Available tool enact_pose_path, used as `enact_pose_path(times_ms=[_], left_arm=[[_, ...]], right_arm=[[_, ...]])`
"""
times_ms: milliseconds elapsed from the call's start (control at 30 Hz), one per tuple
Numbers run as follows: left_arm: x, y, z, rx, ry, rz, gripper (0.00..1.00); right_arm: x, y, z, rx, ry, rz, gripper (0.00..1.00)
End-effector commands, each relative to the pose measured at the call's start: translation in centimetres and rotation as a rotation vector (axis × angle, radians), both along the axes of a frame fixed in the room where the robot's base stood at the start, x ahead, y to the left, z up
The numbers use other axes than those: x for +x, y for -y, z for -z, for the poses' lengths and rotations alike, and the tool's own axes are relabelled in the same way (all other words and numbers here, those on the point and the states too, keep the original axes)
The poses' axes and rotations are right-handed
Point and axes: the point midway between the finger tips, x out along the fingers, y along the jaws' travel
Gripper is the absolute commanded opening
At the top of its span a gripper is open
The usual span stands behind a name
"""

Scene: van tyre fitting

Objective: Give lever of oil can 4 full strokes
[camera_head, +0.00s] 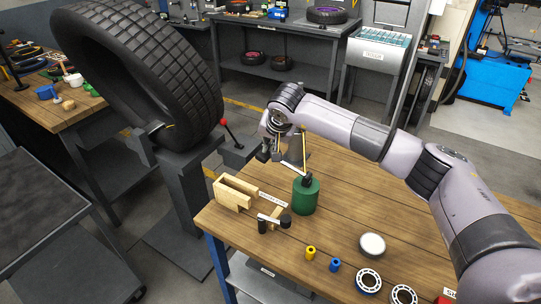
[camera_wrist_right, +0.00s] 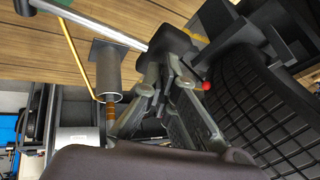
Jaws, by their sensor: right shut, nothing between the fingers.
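The oil can (camera_head: 306,197) is a green cylinder standing upright on the wooden workbench, with a dark pump top and a thin yellow spout. In the right wrist view its lever (camera_wrist_right: 97,21) is a silver bar ending in a dark grip (camera_wrist_right: 170,38). A grey cylinder (camera_wrist_right: 110,70) with a copper-coloured rod sits beside the thin yellow spout (camera_wrist_right: 78,55). My right gripper (camera_head: 268,153) is above and to the left of the can in the head view. Its fingers (camera_wrist_right: 172,65) are shut and empty, close to the lever's grip; I cannot tell whether they touch it. My left gripper is out of view.
A wooden holder (camera_head: 232,195) and a bar with black ends (camera_head: 274,221) lie left of the can. Yellow (camera_head: 310,253) and blue (camera_head: 335,265) small parts, a white-topped tin (camera_head: 372,245) and bearing rings stand in front. A large tyre (camera_head: 140,70) stands at left.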

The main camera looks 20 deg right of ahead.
Motion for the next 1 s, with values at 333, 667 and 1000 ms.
enact_pose_path(times_ms=[333,667,1000], left_arm=[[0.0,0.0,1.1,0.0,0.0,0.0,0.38],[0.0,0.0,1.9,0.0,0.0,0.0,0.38],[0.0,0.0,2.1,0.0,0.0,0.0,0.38]], right_arm=[[0.2,-0.2,1.1,0.0,0.0,0.0,0.0],[0.5,-0.4,2.0,0.0,-0.001,-0.001,0.0],[0.5,-0.5,2.3,-0.001,-0.001,-0.001,0.0]])
